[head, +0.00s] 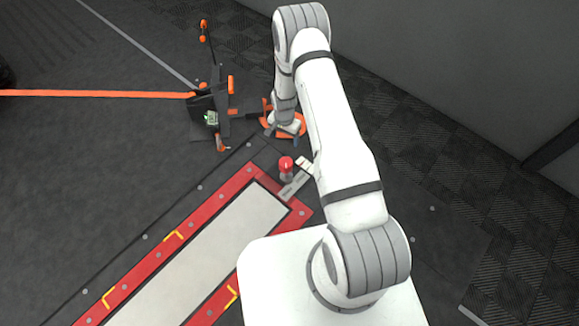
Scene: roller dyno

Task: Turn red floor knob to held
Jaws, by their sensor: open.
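The red floor knob (286,163) stands upright on a short grey post near the upper right corner of the red-framed floor plate.
The red frame (180,242) surrounds a long pale plate (200,262) with yellow corner marks. A black and orange stand (212,112) with a small lit display is left of my gripper. An orange strap (95,93) runs left from it. A grey wall (450,70) is at the right.

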